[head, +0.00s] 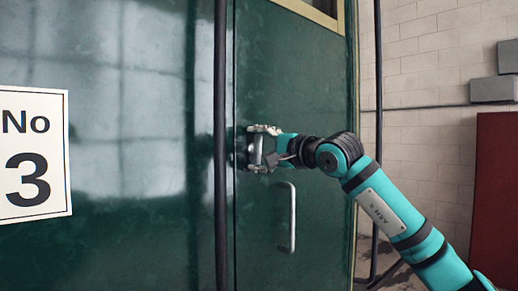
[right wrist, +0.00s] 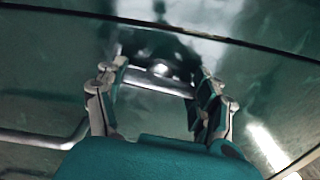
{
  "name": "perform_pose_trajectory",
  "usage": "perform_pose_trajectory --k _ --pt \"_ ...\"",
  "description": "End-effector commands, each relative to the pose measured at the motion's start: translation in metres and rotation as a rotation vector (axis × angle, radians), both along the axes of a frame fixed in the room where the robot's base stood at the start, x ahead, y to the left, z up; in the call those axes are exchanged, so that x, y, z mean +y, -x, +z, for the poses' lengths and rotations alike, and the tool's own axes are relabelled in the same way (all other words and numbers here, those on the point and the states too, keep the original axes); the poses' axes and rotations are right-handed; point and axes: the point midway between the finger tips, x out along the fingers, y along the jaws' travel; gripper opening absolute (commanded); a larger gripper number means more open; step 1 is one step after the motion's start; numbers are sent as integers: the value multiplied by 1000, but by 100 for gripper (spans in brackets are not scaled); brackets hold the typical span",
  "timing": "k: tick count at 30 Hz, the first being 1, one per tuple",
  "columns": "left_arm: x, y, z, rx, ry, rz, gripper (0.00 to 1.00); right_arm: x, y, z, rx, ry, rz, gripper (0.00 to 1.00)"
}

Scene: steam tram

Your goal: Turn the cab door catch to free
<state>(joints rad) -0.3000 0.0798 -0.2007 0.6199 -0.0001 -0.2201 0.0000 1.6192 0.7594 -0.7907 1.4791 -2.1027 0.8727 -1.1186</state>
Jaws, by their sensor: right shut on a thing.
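The green cab door (head: 310,90) stands upright and looks shut against the green panel to its left. The cab door catch (head: 243,148) is a small dark and metal piece at the door's left edge, mostly hidden by my right gripper (head: 262,148). My right gripper is shut on the catch. In the right wrist view, the catch (right wrist: 160,75) shows as a shiny metal bar between the fingers of my right gripper (right wrist: 157,85). Which way the catch is turned is hard to tell. My left gripper is not in view.
A metal door handle (head: 292,218) is below the catch; it also shows in the right wrist view (right wrist: 40,138). A dark vertical handrail (head: 220,150) runs just left of the gripper. A "No 3" sign (head: 32,152) is at left. A red cabinet (head: 497,190) stands at right.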

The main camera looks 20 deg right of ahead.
Motion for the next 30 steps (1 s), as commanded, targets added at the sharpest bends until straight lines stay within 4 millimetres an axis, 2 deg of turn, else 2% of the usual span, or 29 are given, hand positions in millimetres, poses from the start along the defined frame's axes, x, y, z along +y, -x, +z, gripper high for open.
perform_pose_trajectory --k 10,25,26,30 --pt "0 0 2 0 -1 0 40 1 0 -2 -39 119 0 10" --pt "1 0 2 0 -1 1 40 1 0 -3 -45 138 0 10" --pt "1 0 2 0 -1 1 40 1 0 -3 -45 138 0 69" --pt "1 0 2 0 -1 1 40 1 0 -2 -45 136 0 87"
